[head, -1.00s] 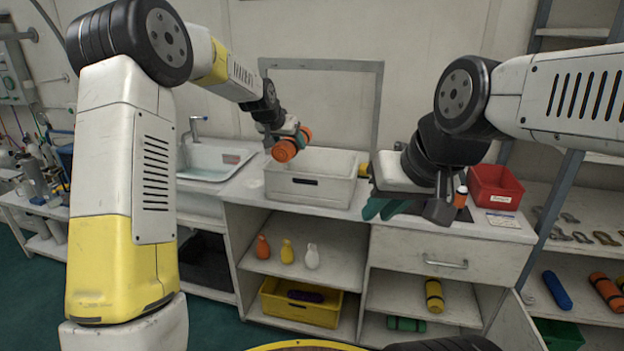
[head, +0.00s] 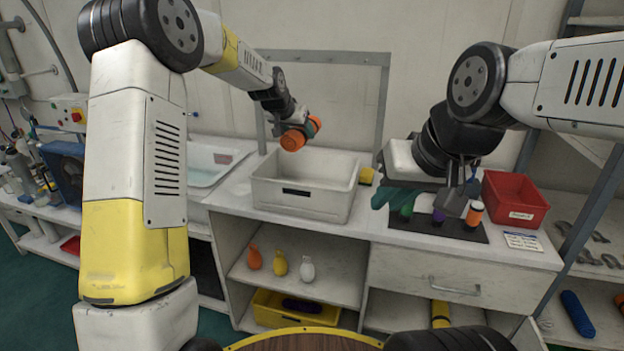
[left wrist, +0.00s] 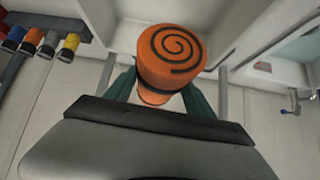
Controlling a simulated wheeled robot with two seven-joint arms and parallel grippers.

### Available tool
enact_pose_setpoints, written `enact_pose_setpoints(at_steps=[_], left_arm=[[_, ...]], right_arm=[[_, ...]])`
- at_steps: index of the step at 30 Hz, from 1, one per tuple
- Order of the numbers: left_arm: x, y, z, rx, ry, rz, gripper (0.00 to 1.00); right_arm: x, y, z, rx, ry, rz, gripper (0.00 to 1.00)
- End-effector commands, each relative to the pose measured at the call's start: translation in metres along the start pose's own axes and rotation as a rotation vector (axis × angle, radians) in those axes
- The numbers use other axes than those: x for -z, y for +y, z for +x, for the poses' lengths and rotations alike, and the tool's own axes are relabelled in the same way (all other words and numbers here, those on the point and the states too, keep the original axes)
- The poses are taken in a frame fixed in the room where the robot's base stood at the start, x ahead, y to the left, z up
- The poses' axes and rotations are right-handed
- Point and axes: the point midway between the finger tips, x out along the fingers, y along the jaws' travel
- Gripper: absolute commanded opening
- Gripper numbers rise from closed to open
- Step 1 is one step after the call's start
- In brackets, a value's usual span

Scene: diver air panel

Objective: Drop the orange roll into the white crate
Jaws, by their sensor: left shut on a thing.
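My left gripper (head: 303,130) is shut on the orange roll (head: 294,140) and holds it in the air above the back part of the white crate (head: 300,203). The crate stands open on the counter, and the part of its inside that shows looks empty. In the left wrist view, the orange roll (left wrist: 172,52) shows its round end with a dark spiral, between the two teal fingers.
The dark mat (head: 470,233) holds an orange bottle (head: 474,213) and other small items. A red bin (head: 515,202) stands right of it, a yellow block (head: 366,176) beside the crate, and a sink (head: 205,165) to its left. A metal frame rises behind the crate.

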Motion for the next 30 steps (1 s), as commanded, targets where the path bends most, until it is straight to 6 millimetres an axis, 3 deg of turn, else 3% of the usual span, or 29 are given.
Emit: enact_pose_setpoints(at_steps=[15,27,28,30], left_arm=[[-0.036,0.0,0.036,0.0,0.0,0.0,0.06],[-0.041,0.0,0.041,0.0,0.002,0.0,0.06],[-0.041,0.0,0.041,0.0,0.002,0.0,0.65],[-0.041,0.0,0.041,0.0,0.002,0.0,0.78]], right_arm=[[0.0,0.0,0.0,0.0,0.001,0.0,0.19],[0.0,0.0,0.0,0.0,0.0,0.0,0.19],[0.0,0.0,0.0,0.0,0.0,0.0,0.19],[0.0,0.0,0.0,0.0,0.0,0.0,0.19]])
